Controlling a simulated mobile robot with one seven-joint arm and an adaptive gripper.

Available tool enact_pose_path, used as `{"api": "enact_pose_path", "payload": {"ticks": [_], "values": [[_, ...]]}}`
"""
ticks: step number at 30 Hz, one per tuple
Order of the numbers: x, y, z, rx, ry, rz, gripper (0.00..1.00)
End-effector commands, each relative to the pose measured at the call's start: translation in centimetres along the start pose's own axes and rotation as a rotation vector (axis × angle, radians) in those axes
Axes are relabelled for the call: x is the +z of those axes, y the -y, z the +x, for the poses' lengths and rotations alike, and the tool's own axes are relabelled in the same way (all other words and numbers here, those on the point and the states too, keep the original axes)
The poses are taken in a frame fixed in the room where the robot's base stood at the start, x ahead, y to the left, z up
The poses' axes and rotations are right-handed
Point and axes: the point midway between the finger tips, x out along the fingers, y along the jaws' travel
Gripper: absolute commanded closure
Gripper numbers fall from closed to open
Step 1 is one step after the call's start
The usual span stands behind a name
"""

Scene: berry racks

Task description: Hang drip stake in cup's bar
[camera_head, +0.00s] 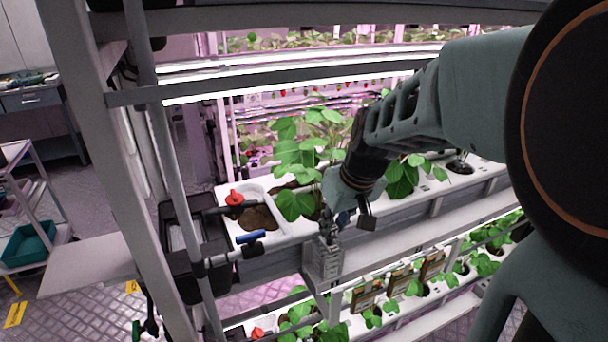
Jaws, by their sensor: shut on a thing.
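My arm reaches in from the right, and my gripper (334,228) points down at the front edge of the upper planting trough (408,212). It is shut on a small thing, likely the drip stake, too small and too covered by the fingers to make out. Just below the fingertips a grey slotted cup-like holder (323,262) hangs at the trough's front. I cannot tell whether the held thing touches it, and I cannot make out the cup's bar. Leafy plants (300,158) stand right behind the gripper and partly hide behind my wrist.
A rack post (110,150) stands further left. A lower trough with plants and brown cards (400,279) runs below. A light bar crosses above.

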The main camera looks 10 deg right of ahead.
Motion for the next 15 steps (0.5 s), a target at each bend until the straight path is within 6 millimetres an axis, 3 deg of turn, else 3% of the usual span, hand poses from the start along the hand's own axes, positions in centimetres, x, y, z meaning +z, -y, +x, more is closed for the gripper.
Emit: {"api": "enact_pose_path", "payload": {"ticks": [15], "values": [[0.7, 0.0, 1.6, 0.0, 0.0, 0.0, 0.94]]}}
